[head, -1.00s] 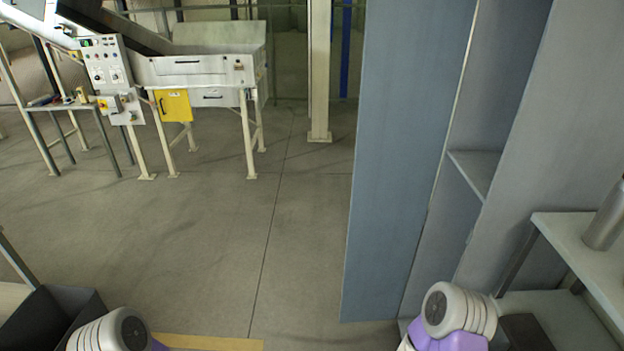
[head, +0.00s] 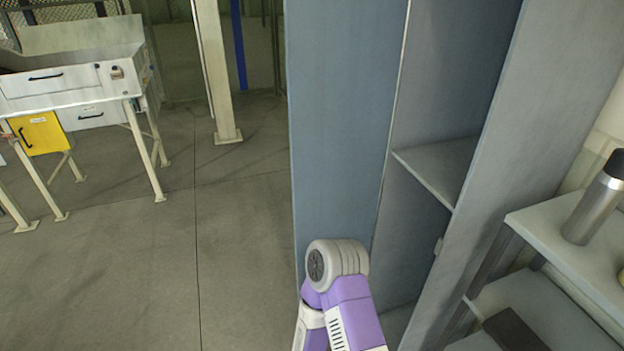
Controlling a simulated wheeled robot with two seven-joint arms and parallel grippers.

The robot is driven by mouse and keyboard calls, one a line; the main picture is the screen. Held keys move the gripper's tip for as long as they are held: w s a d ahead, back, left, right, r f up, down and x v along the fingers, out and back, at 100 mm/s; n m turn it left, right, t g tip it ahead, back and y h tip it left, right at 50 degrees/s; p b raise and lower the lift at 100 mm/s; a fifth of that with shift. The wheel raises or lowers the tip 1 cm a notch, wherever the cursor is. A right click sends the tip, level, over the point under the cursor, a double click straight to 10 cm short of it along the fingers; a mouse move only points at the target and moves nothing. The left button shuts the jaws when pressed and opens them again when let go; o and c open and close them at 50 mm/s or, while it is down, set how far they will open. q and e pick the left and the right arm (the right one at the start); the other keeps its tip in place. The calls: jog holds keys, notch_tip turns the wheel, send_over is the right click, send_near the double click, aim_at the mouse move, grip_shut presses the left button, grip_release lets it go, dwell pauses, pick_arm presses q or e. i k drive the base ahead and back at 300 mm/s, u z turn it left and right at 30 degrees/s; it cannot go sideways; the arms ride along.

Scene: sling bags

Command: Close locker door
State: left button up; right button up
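The locker (head: 508,170) stands right of centre in the head view, grey and tall, with an inner shelf (head: 437,168). Its blue-grey door (head: 340,120) stands open on the left side of the locker, so the inside shows. One of my arms, purple and grey, reaches up from the bottom in front of the lower door and the locker opening; its gripper is out of frame or hidden. Whether the arm touches the door cannot be told. My other arm and gripper are not in view.
To the right, a shelf unit (head: 560,255) with a steel bottle (head: 594,200) stands close beside the locker. A white machine table (head: 75,95) with a yellow box (head: 42,133) is at the back left. A post (head: 213,70) stands behind the door. The left floor is clear.

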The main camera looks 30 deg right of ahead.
aim_at(343, 57)
jog(key=i, duration=3.25)
jog(key=z, duration=4)
jog(key=i, duration=0.5)
jog(key=z, duration=0.6)
jog(key=k, duration=0.2)
jog(key=u, duration=0.5)
